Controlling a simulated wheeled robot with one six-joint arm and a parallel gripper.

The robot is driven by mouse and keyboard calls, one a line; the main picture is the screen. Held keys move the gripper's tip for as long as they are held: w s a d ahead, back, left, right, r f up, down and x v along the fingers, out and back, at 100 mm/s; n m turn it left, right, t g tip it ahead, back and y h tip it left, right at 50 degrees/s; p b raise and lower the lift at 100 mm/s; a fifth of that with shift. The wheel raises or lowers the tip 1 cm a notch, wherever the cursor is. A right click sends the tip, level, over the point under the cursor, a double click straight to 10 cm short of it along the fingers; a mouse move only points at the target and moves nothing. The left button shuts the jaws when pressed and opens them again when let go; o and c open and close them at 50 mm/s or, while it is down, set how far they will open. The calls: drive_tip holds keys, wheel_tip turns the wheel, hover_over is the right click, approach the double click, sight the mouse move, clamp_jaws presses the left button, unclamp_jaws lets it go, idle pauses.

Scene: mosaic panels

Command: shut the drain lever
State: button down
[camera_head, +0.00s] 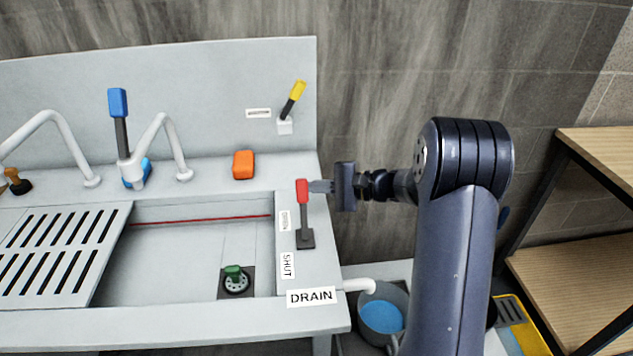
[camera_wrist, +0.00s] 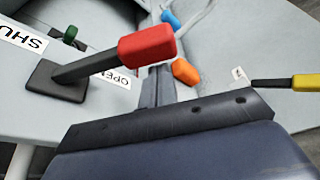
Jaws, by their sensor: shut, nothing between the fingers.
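The drain lever (camera_head: 304,214) has a red grip on a dark stem and a dark base, on the sink's right rim. It stands between the OPEN label (camera_head: 284,221) and the SHUT label (camera_head: 288,265), its grip toward the back, on the OPEN side. The DRAIN label (camera_head: 311,297) is in front of it. My gripper (camera_head: 322,186) is shut and empty, its tips right beside the red grip on its right; I cannot tell whether they touch. In the wrist view the red grip (camera_wrist: 147,46) shows just beyond my gripper, whose fingertips are hard to make out.
The sink basin (camera_head: 180,262) holds a green-topped drain plug (camera_head: 234,278). A yellow lever (camera_head: 292,100) is on the back panel, a blue lever (camera_head: 119,115) by the faucet. An orange block (camera_head: 243,164) lies on the back ledge. A bucket (camera_head: 381,314) stands below right; shelves (camera_head: 590,255) are at right.

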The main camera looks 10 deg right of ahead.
drive_tip(key=shift+s+r, duration=0.15)
drive_tip(key=shift+s, duration=0.05)
drive_tip(key=shift+s+b, duration=0.1)
drive_tip(key=shift+b, duration=0.5)
drive_tip(key=s+r+n+t+y+b, duration=0.1)
drive_tip(key=s+n+y+b, duration=0.2)
drive_tip(key=s+n+b, duration=0.7)
drive_tip(key=n+b, duration=0.1)
drive_tip(key=b, duration=1.5)
drive_tip(key=shift+s+r+n+y, duration=0.2)
drive_tip(key=shift+r+n+y, duration=0.1)
drive_tip(key=shift+r+y, duration=0.1)
drive_tip(key=shift+s, duration=0.1)
drive_tip(key=shift+d, duration=0.15)
drive_tip(key=p+v, duration=0.1)
drive_tip(key=v, duration=0.9)
drive_tip(key=shift+d, duration=0.3)
drive_tip(key=shift+a, duration=0.1)
